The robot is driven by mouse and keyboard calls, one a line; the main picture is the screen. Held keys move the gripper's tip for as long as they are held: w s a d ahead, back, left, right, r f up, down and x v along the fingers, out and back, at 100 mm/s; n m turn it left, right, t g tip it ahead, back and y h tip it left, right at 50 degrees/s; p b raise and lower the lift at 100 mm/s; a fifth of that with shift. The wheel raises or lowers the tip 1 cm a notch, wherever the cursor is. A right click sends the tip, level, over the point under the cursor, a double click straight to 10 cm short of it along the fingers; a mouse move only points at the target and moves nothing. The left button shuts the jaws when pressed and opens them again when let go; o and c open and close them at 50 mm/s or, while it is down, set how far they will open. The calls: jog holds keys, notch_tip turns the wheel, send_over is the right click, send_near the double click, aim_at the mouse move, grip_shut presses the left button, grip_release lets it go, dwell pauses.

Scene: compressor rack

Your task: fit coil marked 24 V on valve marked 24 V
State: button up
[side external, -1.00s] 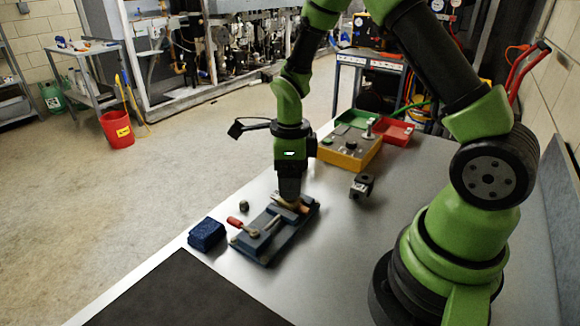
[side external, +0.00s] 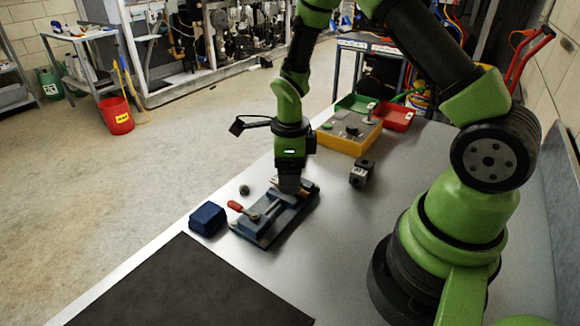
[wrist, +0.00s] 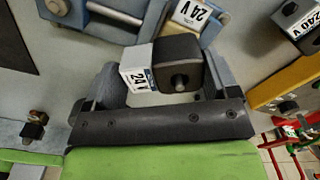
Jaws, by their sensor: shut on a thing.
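My gripper (wrist: 160,85) is shut on the coil (wrist: 176,62), a black block with a white "24 V" label. In the wrist view a metal stem end pokes out of the coil's black face; I cannot tell whether it belongs to a valve. A part with another "24 V" label (wrist: 190,12), likely the valve, lies just beyond the coil and is partly cut off. In the side view my gripper (side external: 290,189) is low over the far end of the blue fixture (side external: 260,238) and hides the coil and most of the valve.
The fixture has a red-handled clamp (side external: 235,206). A blue block (side external: 207,218) and a small dark round part (side external: 244,190) lie nearby. A coil marked 240 V (wrist: 300,25) stands apart on the bench (side external: 362,172). A yellow box (side external: 350,136) sits behind.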

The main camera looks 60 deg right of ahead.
jog(key=shift+f, duration=0.15)
jog(key=o, duration=0.9)
jog(key=shift+r, duration=3.55)
